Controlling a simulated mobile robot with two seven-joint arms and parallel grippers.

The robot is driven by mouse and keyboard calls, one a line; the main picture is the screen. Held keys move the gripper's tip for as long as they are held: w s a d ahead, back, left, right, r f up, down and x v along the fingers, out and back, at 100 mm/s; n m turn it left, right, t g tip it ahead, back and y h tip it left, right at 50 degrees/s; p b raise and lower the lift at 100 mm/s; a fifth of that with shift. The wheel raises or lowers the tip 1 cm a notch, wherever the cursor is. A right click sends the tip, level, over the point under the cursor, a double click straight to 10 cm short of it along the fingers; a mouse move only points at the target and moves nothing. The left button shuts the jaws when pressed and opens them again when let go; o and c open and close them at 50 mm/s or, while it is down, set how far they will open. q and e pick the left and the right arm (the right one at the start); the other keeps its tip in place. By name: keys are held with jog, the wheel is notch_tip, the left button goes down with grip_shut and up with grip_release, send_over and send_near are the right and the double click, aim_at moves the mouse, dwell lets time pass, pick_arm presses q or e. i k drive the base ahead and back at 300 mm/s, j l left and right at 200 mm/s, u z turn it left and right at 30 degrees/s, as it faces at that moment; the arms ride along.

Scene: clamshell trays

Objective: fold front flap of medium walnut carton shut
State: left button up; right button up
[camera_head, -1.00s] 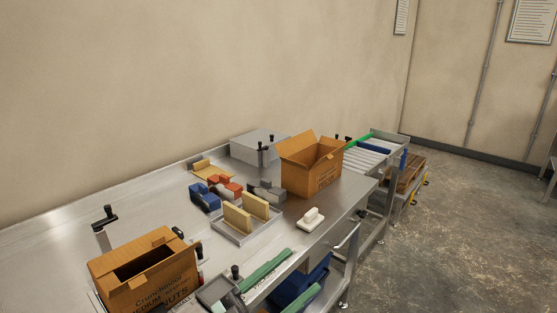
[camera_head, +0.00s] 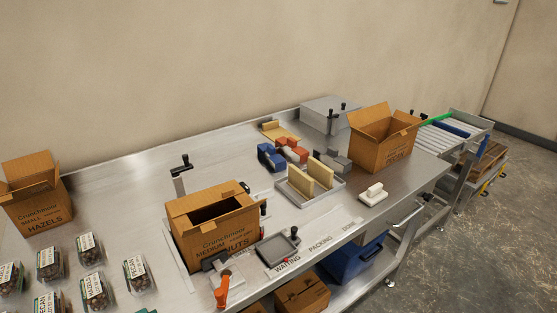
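The medium walnut carton (camera_head: 215,238) is a brown box standing upright on the steel table, left of the middle of the view. Its printed front faces me, with "MEDIUM" and part of "NUTS" legible. Its top shows a dark opening with flap panels around it. I cannot tell clearly how the front flap lies. A grey fitting with an orange handle (camera_head: 221,291) stands in front of the carton and hides part of its lower front. Neither of my grippers is in view.
An open small hazels carton (camera_head: 38,200) stands at the left, behind several nut clamshells (camera_head: 94,288). A grey tray (camera_head: 278,249) lies right of the walnut carton. Another open carton (camera_head: 381,140) stands farther right. A black-handled crank (camera_head: 181,170) rises behind the walnut carton.

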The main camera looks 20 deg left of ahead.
aim_at(208, 226)
jog(key=l+u, duration=0.25)
jog(key=u, duration=0.2)
jog(key=k+l+u, duration=0.15)
jog(key=u, duration=0.35)
